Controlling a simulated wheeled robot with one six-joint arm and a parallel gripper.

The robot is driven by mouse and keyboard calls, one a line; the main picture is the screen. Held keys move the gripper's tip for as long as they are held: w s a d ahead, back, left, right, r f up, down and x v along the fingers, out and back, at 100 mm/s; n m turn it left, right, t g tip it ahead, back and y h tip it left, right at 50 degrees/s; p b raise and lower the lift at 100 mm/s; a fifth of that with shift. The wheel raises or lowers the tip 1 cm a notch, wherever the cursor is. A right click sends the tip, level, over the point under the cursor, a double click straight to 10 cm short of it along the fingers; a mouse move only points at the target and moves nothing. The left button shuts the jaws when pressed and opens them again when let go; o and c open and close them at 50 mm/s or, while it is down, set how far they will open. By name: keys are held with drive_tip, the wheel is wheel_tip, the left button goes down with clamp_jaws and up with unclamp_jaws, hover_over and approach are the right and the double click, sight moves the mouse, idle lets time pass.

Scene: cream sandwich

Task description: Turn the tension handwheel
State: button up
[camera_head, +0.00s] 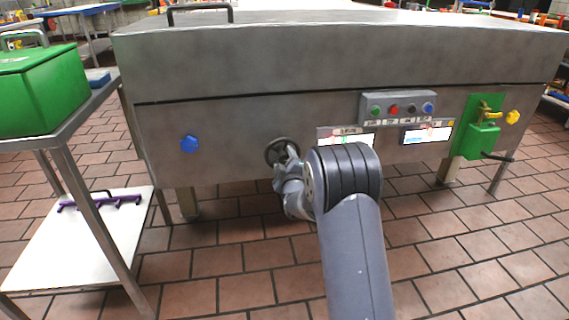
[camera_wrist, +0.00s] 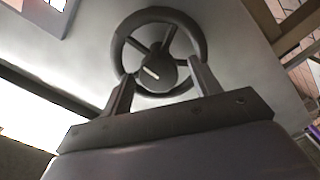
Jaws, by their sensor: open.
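The dark, spoked handwheel (camera_head: 273,150) is on the front face of the grey steel machine in the head view. It fills the upper middle of the wrist view (camera_wrist: 160,14), with a pale mark on its hub. My gripper (camera_wrist: 160,70) is open, its two fingers on either side of the wheel's lower part. The fingertips overlap the rim in the picture; I cannot tell whether they touch it. In the head view my wrist is just below and right of the wheel, and my fingers are hard to make out there.
The machine's front (camera_head: 230,120) also carries a blue knob (camera_head: 189,143) to the left, a button panel (camera_head: 398,107), and a green box (camera_head: 482,141) with a yellow lever. A steel cart with a green bin (camera_head: 40,90) stands left. Tiled floor before the machine is clear.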

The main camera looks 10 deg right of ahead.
drive_tip(key=shift+c, duration=0.5)
drive_tip(key=c, duration=0.9)
drive_tip(key=shift+m, duration=0.3)
